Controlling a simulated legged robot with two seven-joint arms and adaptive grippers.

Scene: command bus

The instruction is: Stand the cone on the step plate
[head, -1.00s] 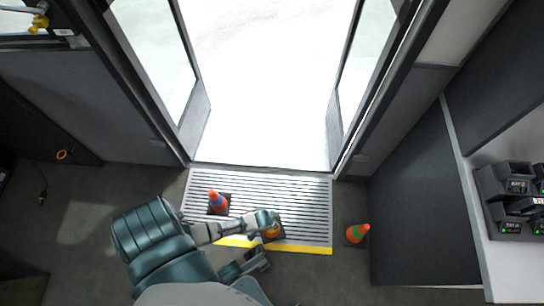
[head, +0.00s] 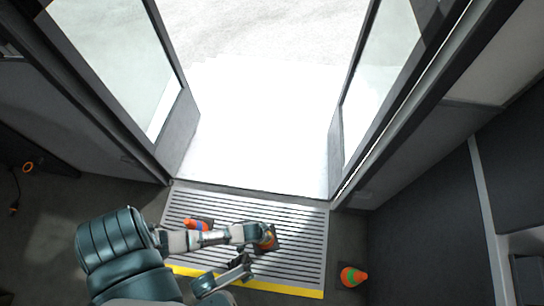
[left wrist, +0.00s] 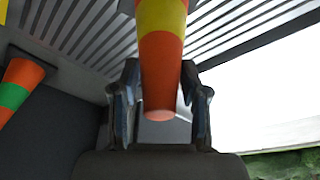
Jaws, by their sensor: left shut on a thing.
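An orange cone with a yellow band (left wrist: 162,55) stands between the fingers of my left gripper (left wrist: 160,82), which is shut on it near its narrow tip. In the head view my left gripper (head: 262,234) and this cone (head: 270,241) are over the right part of the slatted step plate (head: 300,245). I cannot tell whether the cone's base touches the plate. My right gripper (head: 240,268) appears dark and small near the plate's yellow front edge; its fingers are unclear.
An orange cone with a blue band (head: 195,224) is on the plate's left part, partly behind my left arm. An orange cone with a green band (head: 353,276) is on the floor right of the plate. The doorway (head: 260,130) is open beyond the plate.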

